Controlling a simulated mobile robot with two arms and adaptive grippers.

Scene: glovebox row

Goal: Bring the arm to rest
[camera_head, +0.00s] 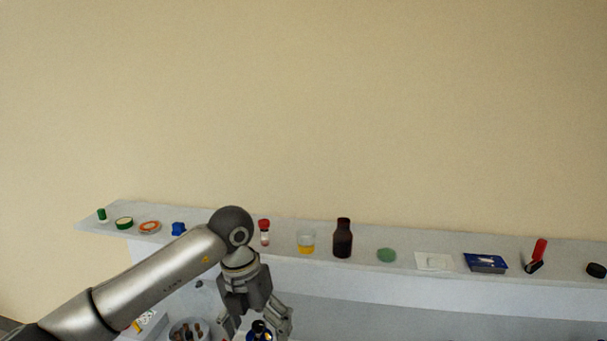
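My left arm comes in from the lower left and bends down at the wrist. My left gripper (258,325) points down at the bottom edge of the view, its fingers spread apart. A dark-capped blue bottle (261,331) shows between or just behind the fingers; I cannot tell whether they touch it. The picture's lower edge cuts off the bottle's base. My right arm and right gripper are not in view.
A pale shelf (390,283) along the wall carries a brown bottle (343,238), a beaker with yellow liquid (306,243), a red-capped vial (264,233), a blue box (485,263) and other small items. A container (186,330) with several items stands left of the gripper.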

